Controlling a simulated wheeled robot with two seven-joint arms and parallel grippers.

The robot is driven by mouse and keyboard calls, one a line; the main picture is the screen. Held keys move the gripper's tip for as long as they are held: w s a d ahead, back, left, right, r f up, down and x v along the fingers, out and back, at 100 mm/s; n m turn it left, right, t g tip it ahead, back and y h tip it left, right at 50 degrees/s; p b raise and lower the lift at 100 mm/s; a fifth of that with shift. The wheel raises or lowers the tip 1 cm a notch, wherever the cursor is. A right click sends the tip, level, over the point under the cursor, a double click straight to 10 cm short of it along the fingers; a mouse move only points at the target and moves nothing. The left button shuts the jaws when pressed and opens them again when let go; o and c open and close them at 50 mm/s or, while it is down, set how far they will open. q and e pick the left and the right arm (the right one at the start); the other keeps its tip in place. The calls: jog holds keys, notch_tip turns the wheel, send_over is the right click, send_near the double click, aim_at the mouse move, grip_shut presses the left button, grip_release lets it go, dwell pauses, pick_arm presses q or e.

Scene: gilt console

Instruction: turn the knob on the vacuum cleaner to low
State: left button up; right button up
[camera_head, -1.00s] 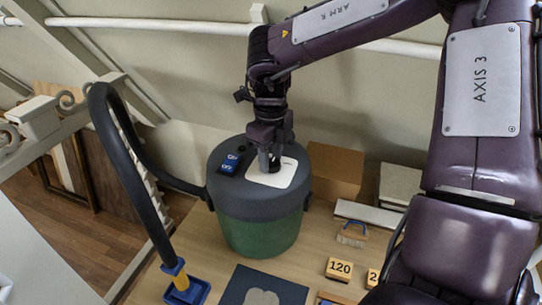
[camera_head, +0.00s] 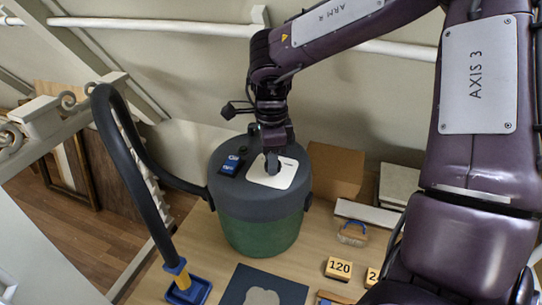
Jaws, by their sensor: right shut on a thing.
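The vacuum cleaner (camera_head: 262,228) is a green drum with a dark grey lid, standing upright on the wooden surface. A white panel (camera_head: 285,177) and a blue switch block (camera_head: 231,165) are on its lid. My right gripper (camera_head: 271,168) points down over the white panel, shut on the knob, which is mostly hidden by the fingers. I cannot read the knob's setting or the panel's markings. A black hose (camera_head: 131,165) loops from the drum's left side to a blue and yellow floor nozzle (camera_head: 183,284). My left gripper is not in view.
A cardboard box (camera_head: 335,171) stands behind the drum at right. A dark mat (camera_head: 262,287) lies in front. A railing (camera_head: 45,118) stands at left.

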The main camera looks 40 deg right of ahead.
jog(key=shift+n, duration=0.3)
jog(key=o, duration=1)
jog(key=shift+r+b, duration=0.5)
jog(key=shift+r, duration=3.45)
